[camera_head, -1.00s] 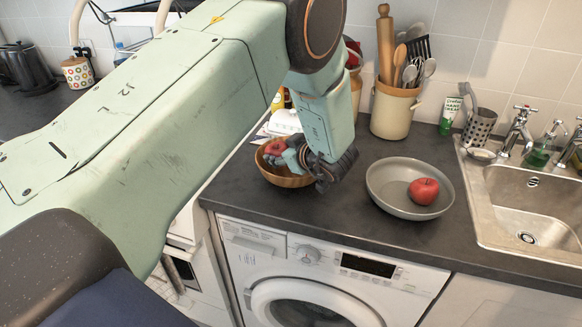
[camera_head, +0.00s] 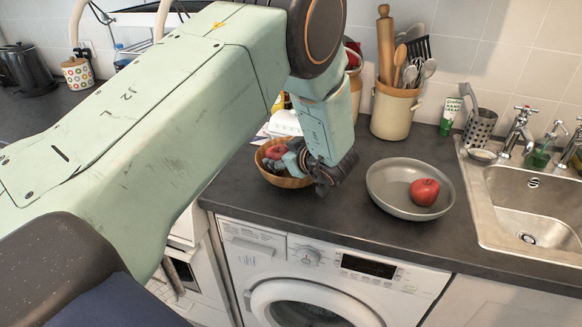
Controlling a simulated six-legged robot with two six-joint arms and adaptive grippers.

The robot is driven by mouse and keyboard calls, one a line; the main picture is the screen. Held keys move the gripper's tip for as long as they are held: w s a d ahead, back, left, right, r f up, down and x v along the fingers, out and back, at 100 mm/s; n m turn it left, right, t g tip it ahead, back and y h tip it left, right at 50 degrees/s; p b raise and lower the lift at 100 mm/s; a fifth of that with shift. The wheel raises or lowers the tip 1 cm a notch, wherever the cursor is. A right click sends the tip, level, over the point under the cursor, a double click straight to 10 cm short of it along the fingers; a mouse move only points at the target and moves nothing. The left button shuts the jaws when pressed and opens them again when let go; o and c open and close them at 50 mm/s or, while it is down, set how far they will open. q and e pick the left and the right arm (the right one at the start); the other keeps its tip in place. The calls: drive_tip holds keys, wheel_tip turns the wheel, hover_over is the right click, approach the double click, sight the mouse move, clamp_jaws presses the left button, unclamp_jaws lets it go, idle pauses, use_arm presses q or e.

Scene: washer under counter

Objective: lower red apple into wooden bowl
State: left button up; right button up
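A red apple (camera_head: 275,152) is at the wooden bowl (camera_head: 287,181), inside its rim as seen from here. My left gripper (camera_head: 283,160) reaches over the bowl from the right, with its fingers at the apple, and looks shut on it. The fingers hide part of the apple and of the bowl's inside, so I cannot tell whether the apple touches the bowl's bottom. A second red apple (camera_head: 424,191) lies in a grey dish (camera_head: 388,190) to the right. My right gripper is not in view.
The bowl and dish stand on a dark counter (camera_head: 340,213) above a white washing machine (camera_head: 330,275). A utensil crock (camera_head: 392,112) stands behind, and a metal sink (camera_head: 535,205) is at the right. My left arm covers much of the left side.

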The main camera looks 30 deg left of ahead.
sight(297, 185)
use_arm(q)
drive_tip(key=o, duration=0.3)
drive_tip(key=shift+d, duration=0.1)
drive_tip(key=v, duration=0.7)
drive_tip(key=shift+d+r, duration=0.1)
drive_tip(key=shift+r, duration=0.05)
drive_tip(key=x, duration=0.7)
drive_tip(key=shift+a, duration=0.2)
drive_tip(key=shift+w, duration=0.1)
drive_tip(key=shift+r, duration=0.25)
